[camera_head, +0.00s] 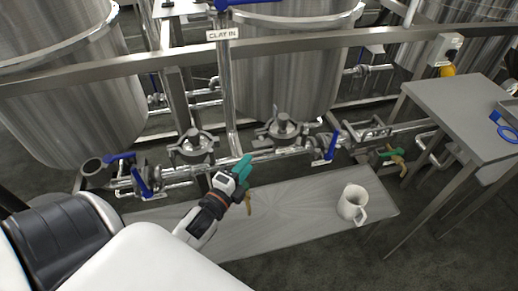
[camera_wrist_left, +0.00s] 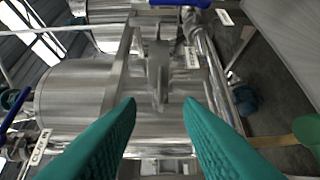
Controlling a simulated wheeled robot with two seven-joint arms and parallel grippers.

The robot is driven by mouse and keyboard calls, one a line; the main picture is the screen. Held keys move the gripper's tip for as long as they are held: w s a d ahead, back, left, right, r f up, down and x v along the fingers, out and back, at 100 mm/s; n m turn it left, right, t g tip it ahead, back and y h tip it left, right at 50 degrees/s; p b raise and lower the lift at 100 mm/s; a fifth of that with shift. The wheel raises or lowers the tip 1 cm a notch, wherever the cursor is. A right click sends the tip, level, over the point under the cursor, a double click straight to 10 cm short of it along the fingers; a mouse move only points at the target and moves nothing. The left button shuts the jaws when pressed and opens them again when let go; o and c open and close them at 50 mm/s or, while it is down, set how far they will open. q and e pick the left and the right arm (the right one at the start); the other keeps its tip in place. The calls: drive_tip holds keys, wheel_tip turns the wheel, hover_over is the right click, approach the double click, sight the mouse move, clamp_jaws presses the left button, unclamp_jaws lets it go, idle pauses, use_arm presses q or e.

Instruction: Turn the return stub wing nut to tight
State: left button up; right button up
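My left gripper (camera_head: 243,165) has green fingers and is in front of the pipe run, above the low bench. In the left wrist view its two fingertips (camera_wrist_left: 160,103) stand apart with a clear gap. A grey metal wing-shaped part (camera_wrist_left: 158,72) shows upright beyond that gap, in front of a steel tank. It looks like a wing nut, but I cannot tell for sure that it is the return stub's. No contact with it shows. In the head view the left hand may hide it. My right gripper is not in view.
A grey table (camera_head: 460,115) stands at right. A green and tan fitting (camera_head: 392,155) is near it. Steel tanks (camera_head: 285,65) stand behind.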

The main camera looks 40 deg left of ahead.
sight(260, 147)
use_arm(q)
drive_tip(key=w, duration=0.7)
drive_tip(key=shift+w+a, duration=0.3)
drive_tip(key=shift+w, duration=0.1)
drive_tip(key=shift+c, duration=0.3)
drive_tip(key=c, duration=0.6)
drive_tip(key=shift+s, duration=0.1)
clamp_jaws()
